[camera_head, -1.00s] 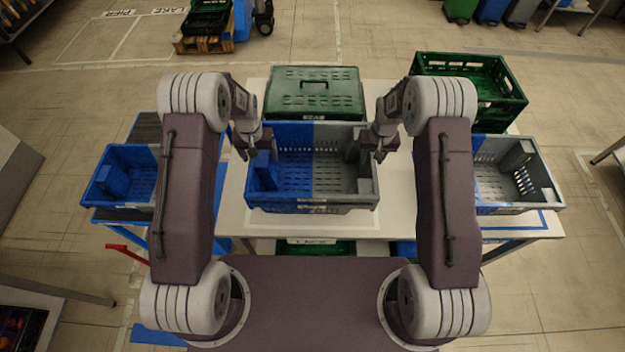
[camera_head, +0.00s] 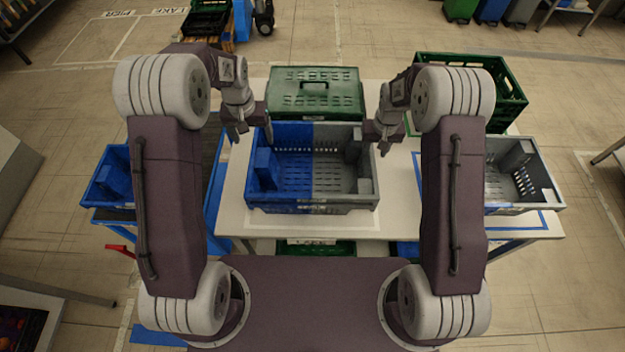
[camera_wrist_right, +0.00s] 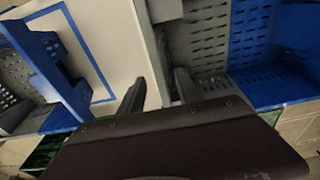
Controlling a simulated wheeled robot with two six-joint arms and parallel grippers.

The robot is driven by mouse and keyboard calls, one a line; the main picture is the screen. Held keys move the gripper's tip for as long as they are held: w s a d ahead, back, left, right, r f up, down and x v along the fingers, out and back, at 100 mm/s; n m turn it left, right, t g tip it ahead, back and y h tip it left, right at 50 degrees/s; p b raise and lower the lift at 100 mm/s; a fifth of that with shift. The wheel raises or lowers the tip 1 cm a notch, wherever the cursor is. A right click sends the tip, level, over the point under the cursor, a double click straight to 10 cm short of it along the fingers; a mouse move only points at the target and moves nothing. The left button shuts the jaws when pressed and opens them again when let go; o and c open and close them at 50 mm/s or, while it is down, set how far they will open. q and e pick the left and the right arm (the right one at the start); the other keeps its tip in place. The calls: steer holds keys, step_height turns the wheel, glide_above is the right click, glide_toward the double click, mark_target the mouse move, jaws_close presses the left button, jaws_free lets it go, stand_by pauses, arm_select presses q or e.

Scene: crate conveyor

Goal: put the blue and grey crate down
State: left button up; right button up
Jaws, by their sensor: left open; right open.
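The blue and grey crate (camera_head: 312,208), blue on its left half and grey on its right, stands upright and looks empty on the white table in front of me. My left gripper (camera_head: 241,131) is open and empty beside its blue end, clear of the wall. My right gripper (camera_head: 383,143) is open by the top of its grey end. The right wrist view shows its two spread fingers (camera_wrist_right: 158,92) near the crate's grey wall (camera_wrist_right: 182,45); whether they touch it I cannot tell.
A lidded green crate (camera_head: 315,95) sits right behind. An open green crate (camera_head: 500,112) stands back right. Another blue and grey crate (camera_head: 530,205) is on the table's right, partly behind my arm. A blue crate (camera_head: 108,190) is at the left.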

step_height(320, 180, up, 7)
steer(key=shift+s, duration=0.45)
